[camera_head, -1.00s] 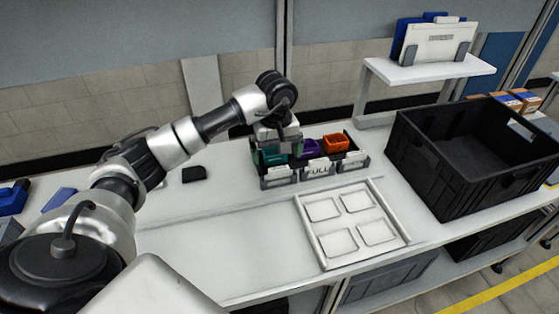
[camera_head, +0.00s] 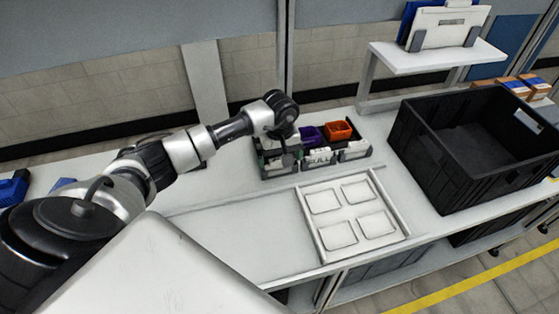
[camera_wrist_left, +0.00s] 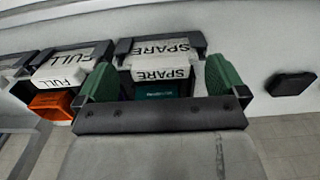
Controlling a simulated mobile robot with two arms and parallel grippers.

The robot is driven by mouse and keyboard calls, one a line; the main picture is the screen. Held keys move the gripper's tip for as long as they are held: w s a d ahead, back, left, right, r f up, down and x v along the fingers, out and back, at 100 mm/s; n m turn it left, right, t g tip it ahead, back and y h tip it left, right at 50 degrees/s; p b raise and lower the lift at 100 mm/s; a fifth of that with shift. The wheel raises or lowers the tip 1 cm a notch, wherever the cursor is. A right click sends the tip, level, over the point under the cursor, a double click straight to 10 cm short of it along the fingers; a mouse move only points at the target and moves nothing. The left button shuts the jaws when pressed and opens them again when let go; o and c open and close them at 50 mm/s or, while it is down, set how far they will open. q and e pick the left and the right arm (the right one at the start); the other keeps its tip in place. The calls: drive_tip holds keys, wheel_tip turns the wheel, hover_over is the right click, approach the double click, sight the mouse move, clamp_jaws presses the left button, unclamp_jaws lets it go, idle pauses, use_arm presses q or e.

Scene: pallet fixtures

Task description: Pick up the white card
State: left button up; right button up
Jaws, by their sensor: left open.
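A white card marked SPARE (camera_wrist_left: 162,73) lies between the green fingers of my open left gripper (camera_wrist_left: 160,80) in the left wrist view. A second white SPARE face (camera_wrist_left: 160,47) shows just beyond it, in a dark holder. Part of a teal bin (camera_wrist_left: 156,90) shows below the card. In the head view my left gripper (camera_head: 279,155) is over the left end of the bin row and hides most of the teal bin and card. I cannot tell whether the fingers touch the card. My right gripper is not in view.
A purple bin (camera_head: 312,135) and an orange bin (camera_head: 339,131) stand to the right, with white FULL cards (camera_wrist_left: 62,75) at the front. A white tray frame with several plates (camera_head: 311,227) lies in front. A large black crate (camera_head: 425,166) stands at right. A small black object (camera_wrist_left: 291,84) lies nearby.

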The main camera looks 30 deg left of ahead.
use_arm(q)
drive_tip(key=shift+f, duration=0.8)
drive_tip(key=c, duration=0.6)
drive_tip(key=shift+c, duration=0.2)
drive_tip(key=shift+r, duration=0.15)
